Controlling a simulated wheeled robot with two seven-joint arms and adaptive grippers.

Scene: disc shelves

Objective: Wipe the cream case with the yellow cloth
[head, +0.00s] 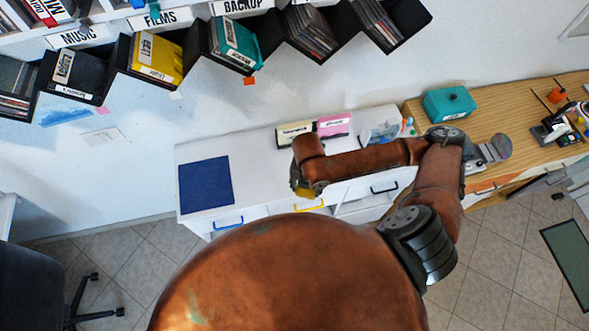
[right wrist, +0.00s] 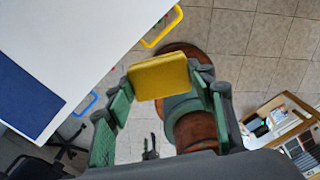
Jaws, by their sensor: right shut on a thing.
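My right gripper (head: 302,186) hangs over the front edge of the white cabinet top, and a bit of yellow shows at its tip. In the right wrist view the right gripper (right wrist: 160,90) is shut on the yellow cloth (right wrist: 159,77), which looks like a folded, thick pad between the green fingers. The cream case (head: 293,133) stands at the back of the cabinet top, behind the gripper and apart from it. It does not show in the right wrist view. My left gripper is in neither view.
A pink case (head: 333,125) stands right beside the cream case. A dark blue mat (head: 206,183) lies on the left of the white cabinet top (head: 255,165). A teal box (head: 449,104) stands on the wooden desk at the right. Labelled disc shelves hang above. Drawers with coloured handles face front.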

